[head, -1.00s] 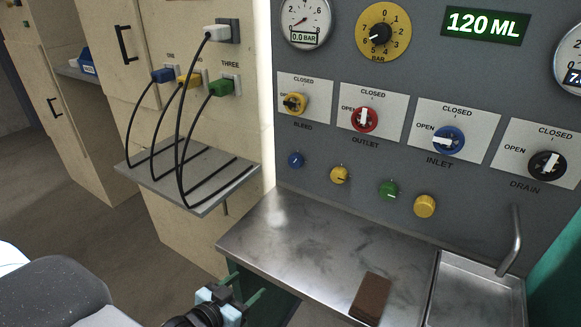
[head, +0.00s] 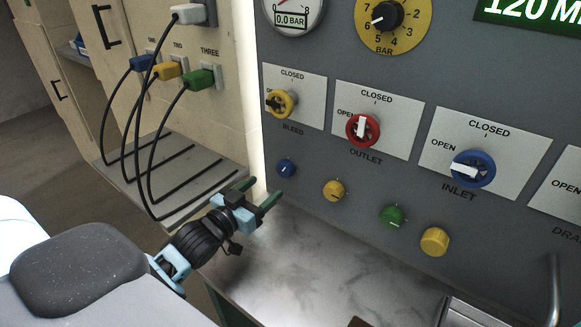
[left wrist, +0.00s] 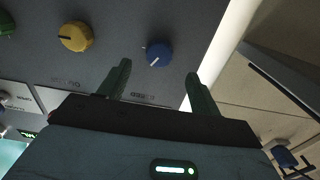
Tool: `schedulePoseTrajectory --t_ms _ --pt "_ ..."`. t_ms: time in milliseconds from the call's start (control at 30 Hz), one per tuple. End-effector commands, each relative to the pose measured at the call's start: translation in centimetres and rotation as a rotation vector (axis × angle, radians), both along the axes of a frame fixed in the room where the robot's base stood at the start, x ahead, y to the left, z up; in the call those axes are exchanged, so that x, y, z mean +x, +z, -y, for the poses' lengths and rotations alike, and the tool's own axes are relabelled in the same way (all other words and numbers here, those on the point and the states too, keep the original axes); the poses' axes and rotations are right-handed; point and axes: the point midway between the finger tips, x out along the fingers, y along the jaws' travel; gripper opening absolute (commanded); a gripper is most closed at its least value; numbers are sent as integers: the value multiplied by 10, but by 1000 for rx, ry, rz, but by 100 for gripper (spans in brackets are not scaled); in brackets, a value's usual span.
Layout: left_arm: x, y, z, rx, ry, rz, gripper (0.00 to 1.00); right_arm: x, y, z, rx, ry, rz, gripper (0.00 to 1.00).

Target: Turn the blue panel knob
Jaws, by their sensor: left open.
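The small blue panel knob (head: 286,168) sits on the grey panel below the BLEED valve, at the left end of a row of small knobs. In the left wrist view the blue knob (left wrist: 158,54) shows a white pointer line and lies ahead, between the lines of the two fingers. My left gripper (head: 258,193) is open and empty, just below and left of the blue knob, with its green fingers toward the panel. In the left wrist view the fingers (left wrist: 160,88) stand apart and do not touch the knob. My right gripper is not seen.
A small yellow knob (head: 334,190), a green knob (head: 392,215) and a larger yellow knob (head: 435,241) continue the row. A blue INLET valve handle (head: 472,169) is higher up. A steel counter (head: 300,255) lies below. Cables hang over a shelf (head: 228,172) at left.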

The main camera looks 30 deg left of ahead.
Motion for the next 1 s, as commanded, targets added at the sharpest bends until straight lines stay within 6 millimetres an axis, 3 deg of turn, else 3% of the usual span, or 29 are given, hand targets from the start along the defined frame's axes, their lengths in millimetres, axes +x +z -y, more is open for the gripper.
schedulePoseTrajectory --t_ms 267,700,1000 --pt "6 0 1 0 0 0 64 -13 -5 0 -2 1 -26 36" --pt "62 0 5 1 1 0 64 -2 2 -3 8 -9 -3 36" --pt "77 -1 6 1 0 -1 64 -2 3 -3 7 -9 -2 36"
